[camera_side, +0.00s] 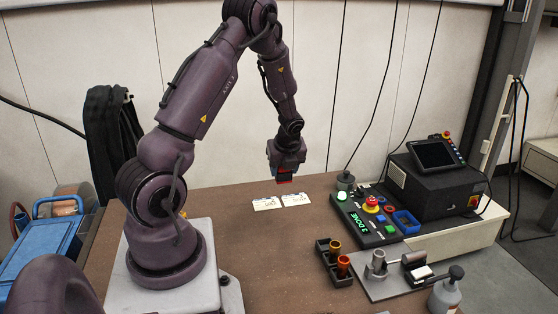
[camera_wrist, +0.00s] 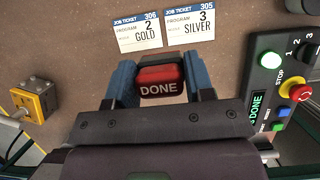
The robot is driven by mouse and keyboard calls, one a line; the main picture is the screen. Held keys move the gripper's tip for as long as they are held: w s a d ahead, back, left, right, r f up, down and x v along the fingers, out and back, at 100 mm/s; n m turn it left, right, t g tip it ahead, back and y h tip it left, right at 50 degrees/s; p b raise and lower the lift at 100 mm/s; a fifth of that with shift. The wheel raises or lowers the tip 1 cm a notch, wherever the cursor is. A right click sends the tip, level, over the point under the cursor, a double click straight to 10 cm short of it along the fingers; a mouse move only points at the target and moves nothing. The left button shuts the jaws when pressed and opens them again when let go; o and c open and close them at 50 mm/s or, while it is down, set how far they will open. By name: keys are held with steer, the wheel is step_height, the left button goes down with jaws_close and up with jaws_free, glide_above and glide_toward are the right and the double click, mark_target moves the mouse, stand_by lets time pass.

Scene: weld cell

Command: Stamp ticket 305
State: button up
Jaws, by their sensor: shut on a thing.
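My gripper (camera_side: 285,174) is shut on a red stamp (camera_wrist: 160,76) marked DONE, held between its two blue fingers. In the side view the stamp (camera_side: 284,180) hangs above the table, apart from the tickets. Ticket 305 (camera_wrist: 188,26), program 3 SILVER, lies flat at the top of the wrist view. Ticket 306 (camera_wrist: 138,32), program 2 GOLD, lies just left of it. In the side view ticket 305 (camera_side: 296,199) appears to be the right card and ticket 306 (camera_side: 266,204) the left one. No stamp mark shows on the visible parts of either ticket.
A control panel (camera_side: 364,222) with a red stop button (camera_side: 371,204) stands right of the tickets. A black holder with copper and gold cups (camera_side: 335,260), a metal fixture (camera_side: 378,266) and a bottle (camera_side: 446,292) stand nearer. A yellow block (camera_wrist: 35,100) is at left. Brown table around the tickets is clear.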

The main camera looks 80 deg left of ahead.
steer(key=w+a+f, duration=0.2)
steer(key=w+a, duration=0.1)
steer(key=w, duration=0.1)
glide_above(294, 196)
steer(key=d, duration=0.2)
steer(key=shift+a+f, duration=0.2)
steer(key=shift+f, duration=2.8)
steer(key=shift+f, duration=0.65)
step_height(294, 196, up, 7)
steer(key=shift+w, duration=0.1)
